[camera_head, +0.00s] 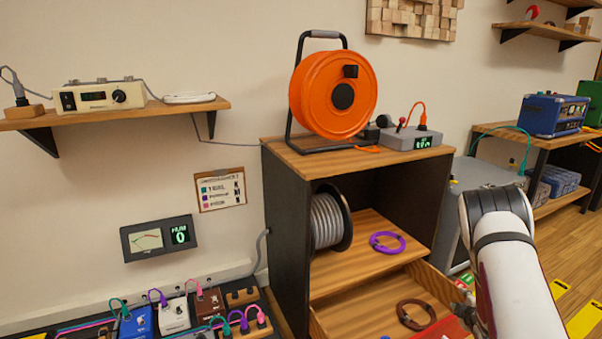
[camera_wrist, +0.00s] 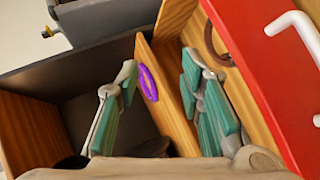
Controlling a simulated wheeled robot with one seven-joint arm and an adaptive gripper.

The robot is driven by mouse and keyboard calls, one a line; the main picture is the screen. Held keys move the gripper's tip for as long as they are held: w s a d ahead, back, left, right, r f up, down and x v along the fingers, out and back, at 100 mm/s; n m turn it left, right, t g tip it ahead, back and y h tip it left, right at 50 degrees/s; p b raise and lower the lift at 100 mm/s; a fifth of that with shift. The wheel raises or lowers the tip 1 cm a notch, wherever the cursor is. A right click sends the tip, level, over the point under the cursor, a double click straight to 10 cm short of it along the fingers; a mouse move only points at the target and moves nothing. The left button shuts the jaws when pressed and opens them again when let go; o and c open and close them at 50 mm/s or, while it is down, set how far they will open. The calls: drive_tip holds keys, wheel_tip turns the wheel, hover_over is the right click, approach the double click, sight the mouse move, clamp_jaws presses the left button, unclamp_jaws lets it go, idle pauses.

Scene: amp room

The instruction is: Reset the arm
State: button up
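My arm (camera_head: 507,260) comes in from the lower right in the head view and bends down toward the cabinet's pulled-out drawer (camera_head: 380,312). My gripper (camera_wrist: 159,78) shows in the wrist view with its two teal-padded fingers spread apart and nothing held between them. A purple cable coil (camera_wrist: 148,83) shows in the gap between the fingers, beyond them. It lies on the cabinet shelf in the head view (camera_head: 388,242). A brown cable coil (camera_head: 416,314) lies in the drawer, apart from the fingers. In the head view the gripper is mostly out of frame and behind my arm.
The drawer's red front (camera_wrist: 262,70) with a white handle (camera_wrist: 297,32) is close to the right finger. The wooden cabinet (camera_head: 285,220) bears an orange cable reel (camera_head: 312,92) and a grey box (camera_head: 400,140). Pedals (camera_head: 175,315) stand at lower left. Floor shows at far right.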

drive_tip(key=a+r+m+g, duration=0.1)
drive_tip(key=a+r+m, duration=0.15)
drive_tip(key=r, duration=0.55)
drive_tip(key=a+r+m+g, duration=0.2)
drive_tip(key=a+r, duration=0.2)
drive_tip(key=r, duration=0.4)
drive_tip(key=s+a+r+m+g+y, duration=0.2)
drive_tip(key=s+a+r+m+g, duration=0.15)
drive_tip(key=s+a+r, duration=0.65)
drive_tip(key=s+a+r+m+g+y, duration=0.1)
drive_tip(key=s+a+r, duration=0.3)
drive_tip(key=s+a, duration=0.25)
drive_tip(key=s+a+r+m+g+y, duration=0.1)
drive_tip(key=s+a+r, duration=0.45)
drive_tip(key=s, duration=0.25)
drive_tip(key=s+a+r+m+g, duration=0.1)
drive_tip(key=s+a+g, duration=0.15)
drive_tip(key=s, duration=0.85)
drive_tip(key=s+a+m+g, duration=0.1)
drive_tip(key=s+a, duration=0.3)
drive_tip(key=s, duration=0.7)
wheel_tip(320, 180, up, 35)
drive_tip(key=t+p, duration=0.4)
drive_tip(key=p, duration=2.9)
drive_tip(key=shift+y, duration=0.3)
